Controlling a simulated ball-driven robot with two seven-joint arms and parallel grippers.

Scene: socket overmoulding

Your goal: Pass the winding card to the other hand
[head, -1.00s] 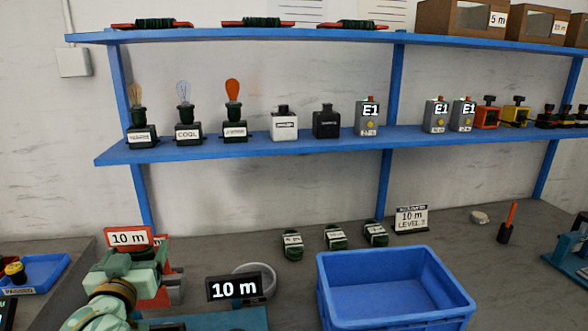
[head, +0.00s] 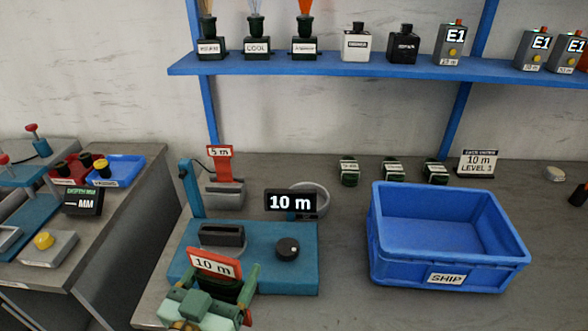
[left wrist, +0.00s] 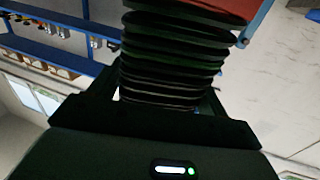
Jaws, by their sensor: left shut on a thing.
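The winding card (head: 214,264) is red with a "10 m" label and dark green cable wound on it. My left gripper (head: 212,296) is shut on it at the bottom of the head view, in front of the blue machine. In the left wrist view the wound dark cable (left wrist: 170,60) stands between the jaws, with a red part of the card (left wrist: 215,8) above it. The fingertips are mostly hidden by the card and cable. My right gripper is not in view.
The blue machine (head: 300,270) has a knob, a grey slotted block and a "10 m" display (head: 292,202). A "5 m" card (head: 220,165) stands behind it. A blue SHIP crate (head: 448,278) is to the right. Bare bench lies between crate and machine.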

